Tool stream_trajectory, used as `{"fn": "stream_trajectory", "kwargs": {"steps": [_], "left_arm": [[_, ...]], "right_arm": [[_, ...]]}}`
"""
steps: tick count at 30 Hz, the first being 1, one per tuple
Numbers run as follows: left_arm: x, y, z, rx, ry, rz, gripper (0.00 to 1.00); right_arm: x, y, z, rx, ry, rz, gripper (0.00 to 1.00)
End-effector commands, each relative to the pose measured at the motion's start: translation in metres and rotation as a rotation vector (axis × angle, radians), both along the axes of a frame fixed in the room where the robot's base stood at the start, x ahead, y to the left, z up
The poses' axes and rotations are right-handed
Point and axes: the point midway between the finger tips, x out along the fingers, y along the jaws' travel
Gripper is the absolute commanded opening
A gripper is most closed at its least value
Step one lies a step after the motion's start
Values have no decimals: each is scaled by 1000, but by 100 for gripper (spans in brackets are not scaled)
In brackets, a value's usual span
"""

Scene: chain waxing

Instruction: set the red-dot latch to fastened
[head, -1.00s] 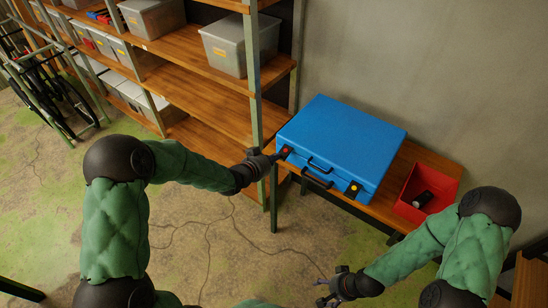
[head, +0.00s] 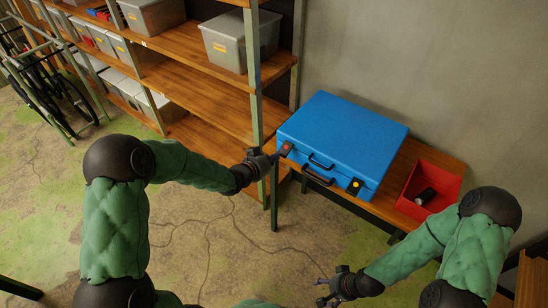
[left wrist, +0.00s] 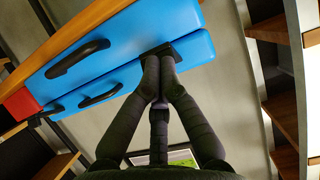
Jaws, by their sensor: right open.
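The blue case (head: 345,132) lies closed on a wooden bench. The red-dot latch (head: 287,148) is at the left end of its front side; whether it is fastened is too small to tell. My left gripper (head: 274,157) is at that latch from the left. In the left wrist view its fingertips (left wrist: 159,62) come together right at a dark latch part (left wrist: 158,49) on the blue case (left wrist: 125,35); touching seems likely, but no grip on it shows. My right gripper (head: 328,290) is open and empty, low in the head view, away from the case.
A red bin (head: 447,190) with a black object (head: 425,196) stands to the right on the bench. A shelf post (head: 257,90) rises close to my left gripper. The floor in front is clear.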

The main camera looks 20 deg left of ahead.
Motion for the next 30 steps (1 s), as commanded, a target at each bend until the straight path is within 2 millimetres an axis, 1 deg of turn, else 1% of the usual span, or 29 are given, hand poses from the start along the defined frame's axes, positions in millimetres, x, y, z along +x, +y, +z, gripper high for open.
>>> {"fn": "stream_trajectory", "kwargs": {"steps": [20, 30], "left_arm": [[1, -1, -11, 0, 0, 0, 0], [2, -1, -19, 0, 0, 0, 0]], "right_arm": [[0, 0, -10, 0, 0, 0, 74], [0, 0, -19, 0, 0, 0, 74]]}}
